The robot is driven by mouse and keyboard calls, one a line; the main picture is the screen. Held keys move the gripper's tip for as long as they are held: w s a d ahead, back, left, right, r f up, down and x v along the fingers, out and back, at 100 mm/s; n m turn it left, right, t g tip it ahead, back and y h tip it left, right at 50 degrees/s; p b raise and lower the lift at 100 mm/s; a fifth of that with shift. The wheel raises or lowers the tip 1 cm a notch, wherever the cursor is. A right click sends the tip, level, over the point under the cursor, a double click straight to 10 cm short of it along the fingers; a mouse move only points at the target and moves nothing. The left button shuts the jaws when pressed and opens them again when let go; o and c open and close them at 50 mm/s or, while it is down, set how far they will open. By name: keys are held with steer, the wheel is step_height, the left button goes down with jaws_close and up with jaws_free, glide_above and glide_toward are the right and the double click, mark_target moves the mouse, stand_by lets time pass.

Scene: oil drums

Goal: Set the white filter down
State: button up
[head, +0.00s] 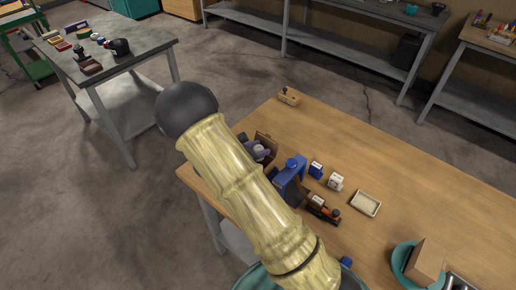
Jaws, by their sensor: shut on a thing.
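I cannot make out my gripper in the head view; my own arm, pale yellow with a dark ball joint, crosses the middle of the picture and covers part of the wooden table (420,185). I cannot tell which thing is the white filter. A small white block-like item (335,181) stands on the table, right of a small blue and white item (316,169). A shallow cream tray (366,203) lies to their right and looks empty. Whatever is behind my arm is hidden.
A blue object (292,172), a brown open box (266,143) and a dark tool with orange (323,210) crowd beside my arm. A teal bowl (402,262) holds a brown block (426,260). The table's right part is clear. A grey bench (135,52) stands back left.

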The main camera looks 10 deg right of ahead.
steer(key=shift+f+b, duration=0.3)
steer(key=shift+f, duration=0.15)
steer(key=o, duration=1)
steer(key=shift+r, duration=0.1)
steer(key=shift+r+p, duration=0.45)
steer(key=shift+p, duration=0.05)
steer(key=shift+a+r, duration=0.2)
steer(key=shift+r, duration=0.05)
steer(key=b+v, duration=0.1)
steer(key=v, duration=1)
steer(key=shift+s+a+b, duration=0.25)
steer(key=shift+s+b, duration=0.05)
steer(key=shift+s, duration=0.05)
